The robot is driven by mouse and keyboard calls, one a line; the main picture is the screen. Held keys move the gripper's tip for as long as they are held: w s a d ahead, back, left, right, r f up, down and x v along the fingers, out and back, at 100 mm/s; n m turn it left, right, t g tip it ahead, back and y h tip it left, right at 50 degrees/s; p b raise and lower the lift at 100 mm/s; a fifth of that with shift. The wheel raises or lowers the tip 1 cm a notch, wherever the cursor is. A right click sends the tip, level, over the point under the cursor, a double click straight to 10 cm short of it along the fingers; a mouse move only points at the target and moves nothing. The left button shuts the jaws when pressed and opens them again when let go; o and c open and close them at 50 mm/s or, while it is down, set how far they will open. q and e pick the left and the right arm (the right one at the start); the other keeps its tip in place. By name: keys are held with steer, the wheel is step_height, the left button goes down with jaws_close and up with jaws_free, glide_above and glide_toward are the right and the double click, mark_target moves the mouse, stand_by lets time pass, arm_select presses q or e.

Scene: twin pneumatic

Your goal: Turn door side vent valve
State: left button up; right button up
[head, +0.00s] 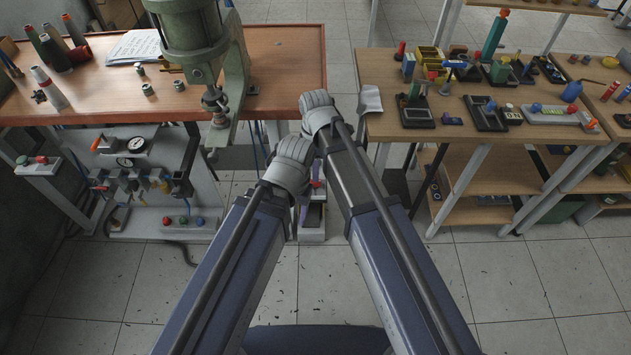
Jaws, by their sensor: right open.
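I cannot tell which of these parts is the door side vent valve. My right gripper (319,112) is at the end of the arm in the middle, between the two benches, and is open. My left gripper (288,166) is lower and to the left of it, right of the panel. The grey wrists mostly hide both sets of fingers. Both grippers are well apart from the panel.
A green press (195,40) stands on the left bench (285,60). A strip with coloured buttons (180,221) sits at the panel's foot. The right bench (375,65) carries several fixtures and tools.

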mark_target(316, 184)
step_height(316, 184, down, 5)
steer(key=b, duration=0.4)
steer(key=shift+f, duration=0.2)
jaws_close()
stand_by(0.3)
